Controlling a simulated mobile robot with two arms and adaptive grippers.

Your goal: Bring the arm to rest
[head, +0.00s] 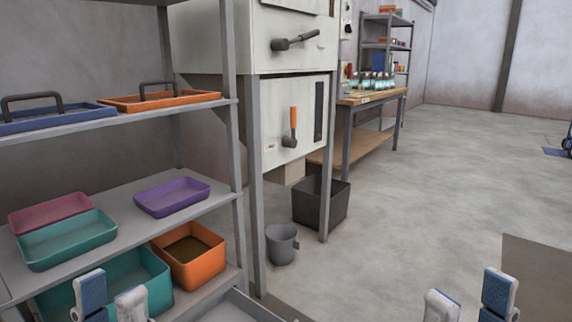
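My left gripper (111,298) shows at the bottom left, with two white and blue fingertips standing apart and nothing visible between them. It appears in front of the lower part of the shelf rack. My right gripper (469,300) shows at the bottom right, its two fingertips also apart and empty, with the concrete floor behind it. The rest of both arms is outside the picture.
The grey shelf rack (125,197) at left holds blue, orange, teal, pink and purple trays. The white machine (290,110) stands beyond it, with a grey bucket (282,243) and a black bin (321,200) below.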

